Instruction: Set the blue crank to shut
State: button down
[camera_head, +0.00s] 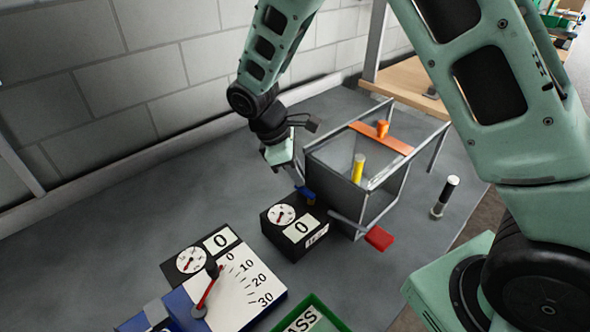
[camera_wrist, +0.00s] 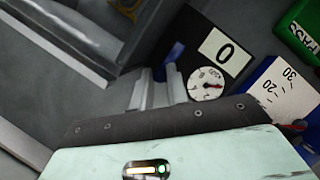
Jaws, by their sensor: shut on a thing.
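The blue crank (camera_head: 308,196) shows as a small blue piece at the left side of a grey frame-sided box (camera_head: 331,160), just behind a black meter box. In the wrist view the blue crank (camera_wrist: 175,53) shows beside the finger tips. My gripper (camera_head: 300,184) reaches down to it from above, and its fingers (camera_wrist: 158,88) are shut on it. The fingers and the meter hide part of the crank, so I cannot tell its exact angle.
The black meter box (camera_head: 288,239) reads 0. A scale panel (camera_head: 250,292) with a red lever (camera_head: 207,291) stands in front left. The box carries a red handle (camera_head: 379,238), an orange bar (camera_head: 391,140) and a yellow cylinder (camera_head: 358,168). A green tray (camera_head: 318,307) lies at the front.

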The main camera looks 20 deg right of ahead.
jog(key=shift+w+d, duration=0.1)
dwell(0.3)
jog(key=c, duration=1.4)
grip_release()
